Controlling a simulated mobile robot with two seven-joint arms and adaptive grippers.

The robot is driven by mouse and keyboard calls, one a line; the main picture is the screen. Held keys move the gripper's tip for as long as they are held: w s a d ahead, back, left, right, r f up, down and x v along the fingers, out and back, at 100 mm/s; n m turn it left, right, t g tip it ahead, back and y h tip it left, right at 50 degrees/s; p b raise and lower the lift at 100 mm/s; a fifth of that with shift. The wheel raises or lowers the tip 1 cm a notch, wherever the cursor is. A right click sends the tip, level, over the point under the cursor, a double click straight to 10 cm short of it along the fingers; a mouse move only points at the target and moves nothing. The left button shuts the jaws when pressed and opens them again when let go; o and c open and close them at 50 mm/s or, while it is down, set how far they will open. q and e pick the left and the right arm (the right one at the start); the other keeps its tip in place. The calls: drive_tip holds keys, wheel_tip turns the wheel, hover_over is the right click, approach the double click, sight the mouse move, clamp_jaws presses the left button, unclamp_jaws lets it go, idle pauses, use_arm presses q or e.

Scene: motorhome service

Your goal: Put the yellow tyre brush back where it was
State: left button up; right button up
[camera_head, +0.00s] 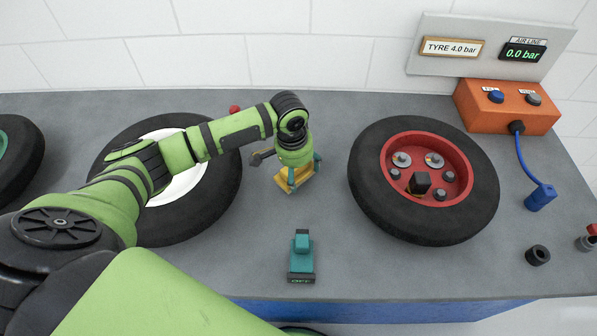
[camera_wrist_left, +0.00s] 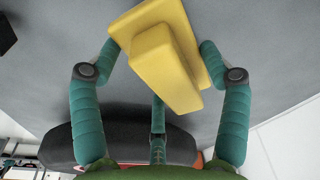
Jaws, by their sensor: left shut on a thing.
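My left gripper (camera_head: 298,173) is shut on the yellow tyre brush (camera_head: 290,187), between the two wheels. It points down over the grey bench top. In the left wrist view, its teal fingers (camera_wrist_left: 160,52) stand on either side of the yellow brush (camera_wrist_left: 165,62), which shows a flat block and a raised handle. I cannot tell whether the brush touches the bench. The gripper hides part of it in the head view. My right gripper is not in view.
A teal brush-like block (camera_head: 302,262) lies nearer the bench's front edge. A red-rimmed wheel (camera_head: 475,210) is to the right, a white-rimmed wheel (camera_head: 215,205) to the left. An orange box (camera_head: 510,115) with a blue hose and a black socket (camera_head: 538,255) stand farther right.

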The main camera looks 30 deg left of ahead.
use_arm(q)
drive_tip(key=shift+f, duration=0.85)
drive_tip(key=o, duration=1)
drive_tip(key=shift+r, duration=0.1)
drive_tip(key=r, duration=0.4)
drive_tip(key=s+r, duration=0.1)
drive_tip(key=r, duration=0.7)
drive_tip(key=shift+s+a+b, duration=0.2)
drive_tip(key=shift+a+b, duration=0.05)
drive_tip(key=shift+b, duration=0.1)
